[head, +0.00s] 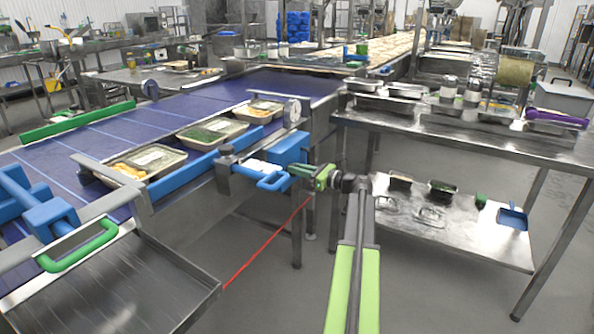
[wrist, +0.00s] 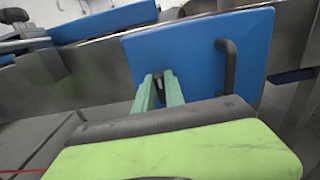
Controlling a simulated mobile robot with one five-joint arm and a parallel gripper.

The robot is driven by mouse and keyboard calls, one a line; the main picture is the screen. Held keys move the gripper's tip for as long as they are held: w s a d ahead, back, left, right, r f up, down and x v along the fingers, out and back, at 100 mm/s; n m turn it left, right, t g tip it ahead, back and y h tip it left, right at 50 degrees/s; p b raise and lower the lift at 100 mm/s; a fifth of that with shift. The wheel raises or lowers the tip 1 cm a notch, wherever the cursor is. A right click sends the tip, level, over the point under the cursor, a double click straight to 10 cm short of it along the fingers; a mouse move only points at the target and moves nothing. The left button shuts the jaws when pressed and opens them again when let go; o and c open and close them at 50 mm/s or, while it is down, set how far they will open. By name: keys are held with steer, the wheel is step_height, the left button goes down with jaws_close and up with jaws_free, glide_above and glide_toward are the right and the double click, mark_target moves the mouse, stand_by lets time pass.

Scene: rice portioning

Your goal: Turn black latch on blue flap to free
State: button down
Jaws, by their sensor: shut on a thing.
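The blue flap (wrist: 195,50) fills the middle of the wrist view, with a black bar handle (wrist: 231,66) on its right side. In the head view the blue flap (head: 290,148) is on the near side of the conveyor, just beyond my gripper (head: 300,171). In the wrist view the two green fingers of my gripper (wrist: 159,82) reach the lower part of the flap and are shut on the small black latch (wrist: 160,78). The fingers hide most of the latch, so its angle cannot be told. The latch cannot be made out in the head view.
The purple conveyor belt (head: 90,150) carries several filled trays. A blue handle (head: 272,182) sits just left of my gripper. A steel table (head: 450,135) with trays and a lower shelf stands to the right. A red line crosses the floor below. Clear floor lies between conveyor and table.

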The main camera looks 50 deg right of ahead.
steer(key=n, duration=0.8)
steer(key=a+f+n, duration=0.1)
steer(key=n, duration=0.4)
steer(key=shift+s+a+b, duration=0.1)
steer(key=shift+s+b, duration=0.05)
steer(key=shift+b, duration=0.25)
steer(key=shift+f+n, duration=0.15)
steer(key=shift+n, duration=2.15)
steer(key=c, duration=1.4)
jaws_free()
